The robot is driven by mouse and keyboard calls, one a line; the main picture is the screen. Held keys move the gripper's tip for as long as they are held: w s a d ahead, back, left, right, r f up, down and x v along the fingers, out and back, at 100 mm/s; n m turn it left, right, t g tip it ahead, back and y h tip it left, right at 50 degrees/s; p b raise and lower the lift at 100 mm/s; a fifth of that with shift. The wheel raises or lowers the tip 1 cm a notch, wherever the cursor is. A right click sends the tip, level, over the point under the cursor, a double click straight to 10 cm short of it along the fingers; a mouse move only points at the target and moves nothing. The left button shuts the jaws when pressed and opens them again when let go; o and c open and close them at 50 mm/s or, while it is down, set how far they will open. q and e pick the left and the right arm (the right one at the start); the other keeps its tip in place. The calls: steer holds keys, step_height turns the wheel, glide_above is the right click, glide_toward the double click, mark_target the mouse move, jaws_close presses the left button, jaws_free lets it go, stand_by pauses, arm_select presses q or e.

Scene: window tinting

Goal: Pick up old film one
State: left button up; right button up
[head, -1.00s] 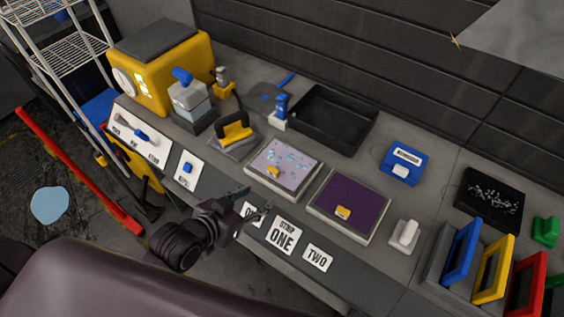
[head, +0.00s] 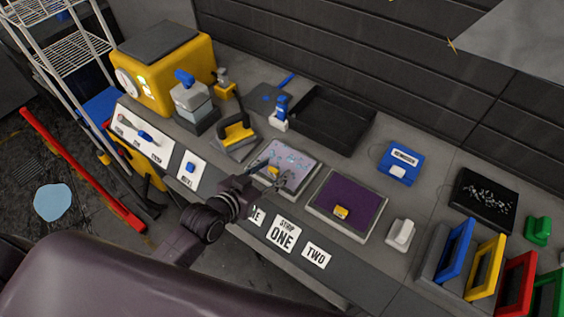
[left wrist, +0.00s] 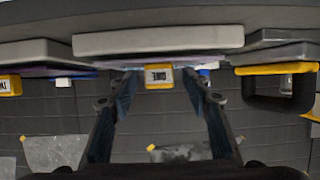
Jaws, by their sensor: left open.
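Old film one (head: 294,157) is a pale, speckled sheet lying on a light-framed pad in the middle of the bench. Its yellow tab (head: 271,169) is on its near edge, partly hidden by my gripper in the head view. My left gripper (head: 276,180) is at that near edge with its fingers apart. In the left wrist view, the tab marked ONE (left wrist: 158,77) shows between the two open fingers (left wrist: 160,88), with no clear contact. Most of the film is hidden there. My right gripper is not in view.
A purple film (head: 350,193) with a yellow tab lies on the pad to the right. A yellow-handled tool (head: 237,129) stands just left of film one. An empty black tray (head: 330,118) is behind it. Cards marked STRIP ONE (head: 283,235) and TWO (head: 316,254) lie in front.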

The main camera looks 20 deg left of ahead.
arm_select(q)
steer(key=shift+w+d+f, duration=0.15)
steer(key=shift+w, duration=0.15)
steer(key=shift+s, duration=0.1)
steer(key=shift+c, duration=0.3)
jaws_close()
step_height(320, 180, up, 20)
steer(key=b, duration=0.1)
